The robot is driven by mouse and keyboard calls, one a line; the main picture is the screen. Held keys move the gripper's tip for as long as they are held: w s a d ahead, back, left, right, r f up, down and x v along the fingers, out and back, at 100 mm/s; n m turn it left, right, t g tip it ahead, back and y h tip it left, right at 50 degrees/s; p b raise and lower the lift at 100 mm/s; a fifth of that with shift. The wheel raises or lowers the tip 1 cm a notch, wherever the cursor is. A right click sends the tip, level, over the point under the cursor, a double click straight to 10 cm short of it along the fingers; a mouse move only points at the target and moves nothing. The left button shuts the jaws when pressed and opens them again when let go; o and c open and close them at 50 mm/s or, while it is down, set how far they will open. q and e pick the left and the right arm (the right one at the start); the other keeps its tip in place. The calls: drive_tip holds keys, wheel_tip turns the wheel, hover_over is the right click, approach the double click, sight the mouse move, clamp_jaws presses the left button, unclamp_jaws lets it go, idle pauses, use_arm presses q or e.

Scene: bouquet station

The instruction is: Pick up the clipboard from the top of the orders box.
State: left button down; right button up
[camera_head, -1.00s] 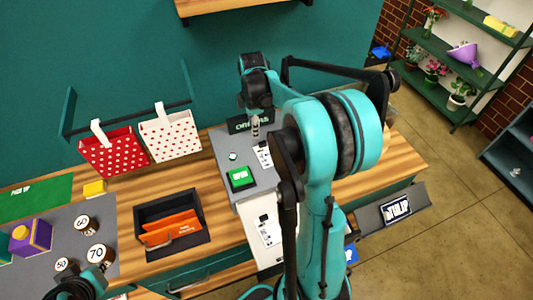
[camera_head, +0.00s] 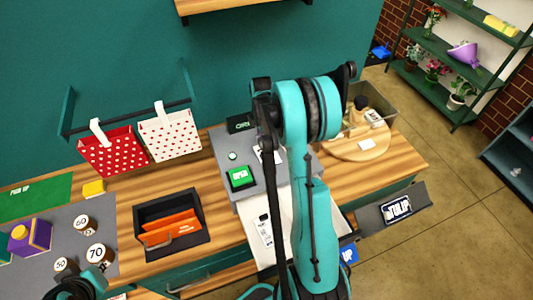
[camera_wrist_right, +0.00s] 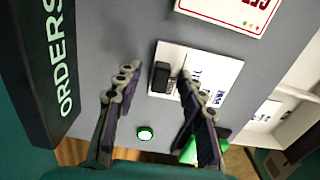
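The clipboard, a white sheet with a black clip (camera_wrist_right: 205,72), lies on the grey top of the orders box (camera_wrist_right: 110,30) in the right wrist view. In the head view its white sheet (camera_head: 268,155) shows only partly beside my right arm. The orders box (camera_head: 222,150) stands on the counter with its black ORDERS sign (camera_wrist_right: 50,70) at the back. My right gripper (camera_wrist_right: 158,78) is open and empty, its fingers pointing at the clip end of the clipboard. The head view hides it behind my arm. My left gripper (camera_head: 78,288) is at the bottom left, its fingers unclear.
A black tray (camera_head: 148,212) with orange folders is to the left. A round wooden board (camera_head: 350,149) lies to the right. Dotted baskets (camera_head: 112,156) hang on the wall.

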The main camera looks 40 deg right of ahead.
clamp_jaws()
drive_tip(key=shift+r, duration=0.1)
